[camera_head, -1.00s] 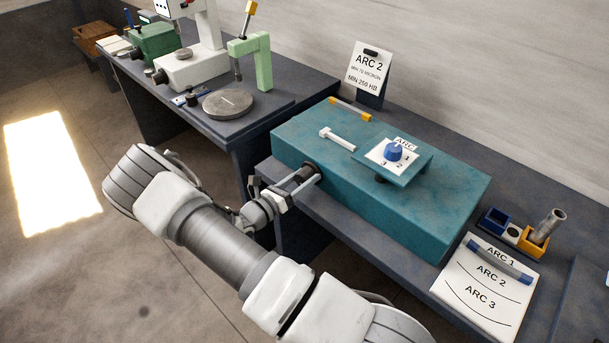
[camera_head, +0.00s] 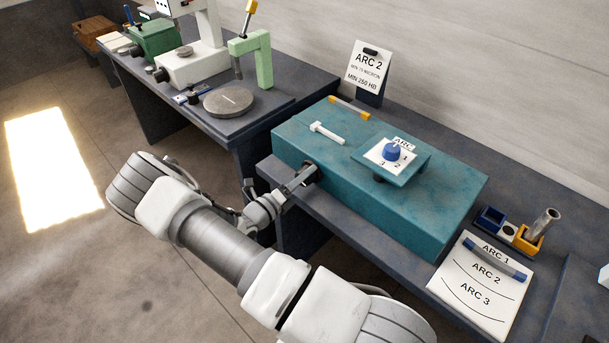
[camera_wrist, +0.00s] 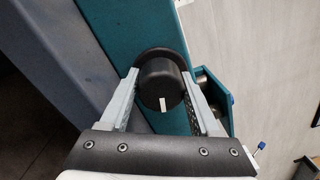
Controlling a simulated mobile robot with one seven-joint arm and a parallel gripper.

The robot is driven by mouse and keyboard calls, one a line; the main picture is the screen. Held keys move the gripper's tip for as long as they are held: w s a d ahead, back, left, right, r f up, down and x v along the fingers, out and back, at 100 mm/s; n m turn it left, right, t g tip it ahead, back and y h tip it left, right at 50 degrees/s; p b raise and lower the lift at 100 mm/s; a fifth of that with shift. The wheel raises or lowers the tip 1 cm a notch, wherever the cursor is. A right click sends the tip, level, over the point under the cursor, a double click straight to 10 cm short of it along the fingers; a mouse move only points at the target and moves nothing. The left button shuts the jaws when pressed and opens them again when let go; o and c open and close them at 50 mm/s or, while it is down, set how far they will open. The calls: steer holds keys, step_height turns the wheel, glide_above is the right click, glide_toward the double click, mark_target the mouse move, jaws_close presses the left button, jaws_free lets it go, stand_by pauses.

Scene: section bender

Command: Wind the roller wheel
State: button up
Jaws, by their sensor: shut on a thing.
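The roller wheel (camera_wrist: 161,82) is a black round knob with a white mark, on the side of the teal bender (camera_head: 420,205). In the wrist view the white mark is at the lower part of its face. My gripper (camera_wrist: 160,92) has one finger on each side of the wheel and is shut on it. In the head view my gripper (camera_head: 301,177) meets the front left side of the bender, and the wheel (camera_head: 311,172) is partly hidden there. A blue dial (camera_head: 392,151) marked ARC sits on top of the bender, with numbers around it.
A card reading ARC 2 (camera_head: 369,67) stands behind the bender. A sheet with ARC 1, ARC 2 and ARC 3 (camera_head: 470,305) lies to the right, near small blue and yellow holders (camera_head: 527,243). A second bench with a green press (camera_head: 262,62) stands at the left.

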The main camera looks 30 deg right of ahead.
steer(key=shift+n, duration=0.3)
steer(key=o, duration=1.4)
steer(key=shift+c, duration=0.2)
steer(key=shift+a, duration=0.15)
steer(key=b+v, duration=0.1)
steer(key=v, duration=1.6)
steer(key=shift+b, duration=0.3)
steer(key=shift+f, duration=0.1)
